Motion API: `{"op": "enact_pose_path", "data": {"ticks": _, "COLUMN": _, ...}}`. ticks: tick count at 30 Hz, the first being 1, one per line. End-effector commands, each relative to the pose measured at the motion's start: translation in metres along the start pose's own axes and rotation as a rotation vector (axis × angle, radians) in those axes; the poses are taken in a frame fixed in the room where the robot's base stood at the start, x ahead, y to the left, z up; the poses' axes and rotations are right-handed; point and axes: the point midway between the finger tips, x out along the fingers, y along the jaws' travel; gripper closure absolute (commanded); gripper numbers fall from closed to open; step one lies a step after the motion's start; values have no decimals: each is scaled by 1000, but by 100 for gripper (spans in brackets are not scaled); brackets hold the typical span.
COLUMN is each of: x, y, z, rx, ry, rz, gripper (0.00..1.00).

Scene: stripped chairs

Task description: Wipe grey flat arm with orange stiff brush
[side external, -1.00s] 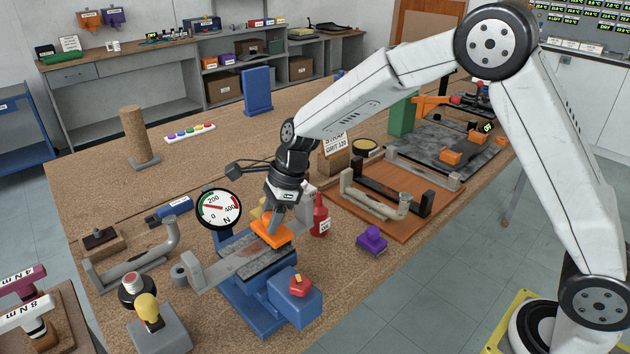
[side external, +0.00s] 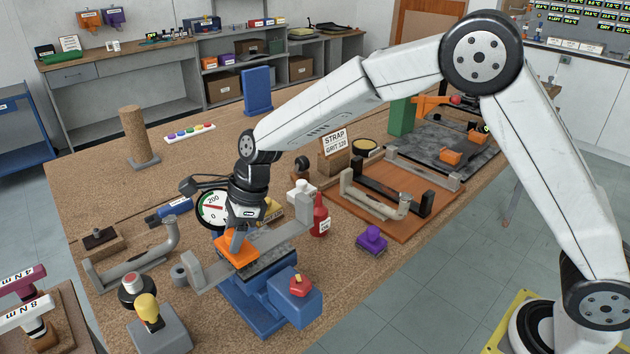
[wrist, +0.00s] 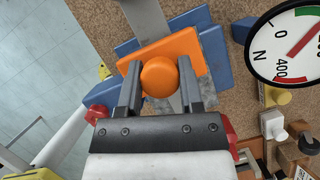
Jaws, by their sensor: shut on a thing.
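The orange stiff brush (side external: 236,254) has a flat block and a round knob, which shows in the wrist view (wrist: 159,77). My gripper (side external: 238,240) is shut on the knob, one finger on each side. The grey flat arm (side external: 283,233) lies across a blue fixture (side external: 255,303), with upturned ends. The brush sits over the arm's left half and appears to rest on it. In the wrist view the grey arm (wrist: 148,20) runs under the brush, whose bristles are hidden.
A force gauge (side external: 211,210) stands close behind my gripper. A red bottle (side external: 320,218) and a purple brush (side external: 371,240) are to the right. A curved grey arm (side external: 140,262) lies at left. A yellow-topped box (side external: 152,318) stands in front.

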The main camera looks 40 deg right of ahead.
Motion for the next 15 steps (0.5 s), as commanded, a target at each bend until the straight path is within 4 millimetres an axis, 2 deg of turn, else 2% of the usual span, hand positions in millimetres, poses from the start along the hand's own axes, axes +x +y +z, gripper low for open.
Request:
{"op": "enact_pose_path", "data": {"ticks": 1, "x": -15, "y": -2, "z": 7, "rx": -2, "ry": -7, "rz": -9, "gripper": 100}}
{"op": "enact_pose_path", "data": {"ticks": 15, "x": -52, "y": -2, "z": 22, "rx": -1, "ry": -6, "rz": -8, "gripper": 100}}
